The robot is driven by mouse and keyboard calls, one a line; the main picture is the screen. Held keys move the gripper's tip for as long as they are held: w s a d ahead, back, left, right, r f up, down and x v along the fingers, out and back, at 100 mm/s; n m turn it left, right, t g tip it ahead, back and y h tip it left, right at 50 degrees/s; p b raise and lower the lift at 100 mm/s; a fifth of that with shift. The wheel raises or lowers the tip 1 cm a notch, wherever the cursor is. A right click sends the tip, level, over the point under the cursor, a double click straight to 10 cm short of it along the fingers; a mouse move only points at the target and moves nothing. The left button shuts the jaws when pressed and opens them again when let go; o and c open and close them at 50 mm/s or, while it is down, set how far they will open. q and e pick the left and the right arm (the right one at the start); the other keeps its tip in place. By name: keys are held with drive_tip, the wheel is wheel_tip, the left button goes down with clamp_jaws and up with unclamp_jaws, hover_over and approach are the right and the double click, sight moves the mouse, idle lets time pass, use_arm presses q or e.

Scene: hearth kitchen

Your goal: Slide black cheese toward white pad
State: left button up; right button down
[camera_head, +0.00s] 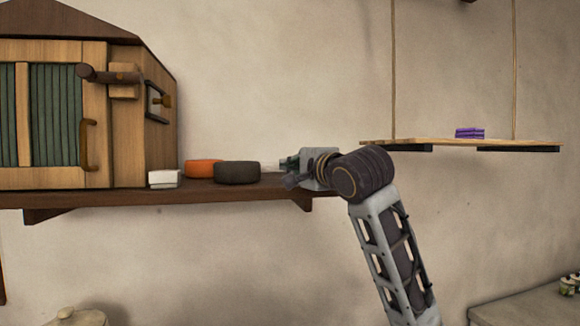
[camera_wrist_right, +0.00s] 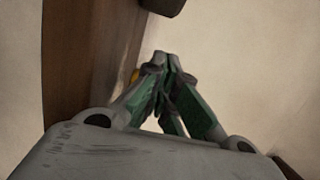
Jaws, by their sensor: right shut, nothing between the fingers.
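The black cheese (camera_head: 237,173), a dark round wheel, lies flat on the wooden wall shelf. The white pad (camera_head: 164,179), a small pale block, is to its left near the shelf's front edge. My right gripper (camera_head: 287,169) is at the shelf's right end, to the right of the black cheese, with a gap between them. Its fingers are shut and empty; the fingertips also meet in the right wrist view (camera_wrist_right: 163,62). A dark edge, probably the black cheese (camera_wrist_right: 163,5), shows at the top of that view. My left gripper is not in view.
An orange cheese (camera_head: 203,168) sits behind and left of the black one. A wooden cabinet (camera_head: 55,110) stands on the shelf (camera_head: 110,196) at left. A hanging board (camera_head: 420,141) with a purple stack (camera_head: 469,133) is at right.

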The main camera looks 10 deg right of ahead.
drive_tip(key=shift+b+v, duration=0.35)
drive_tip(key=shift+v, duration=0.45)
drive_tip(key=b+v, duration=0.1)
drive_tip(key=v, duration=0.6)
drive_tip(key=shift+b, duration=0.4)
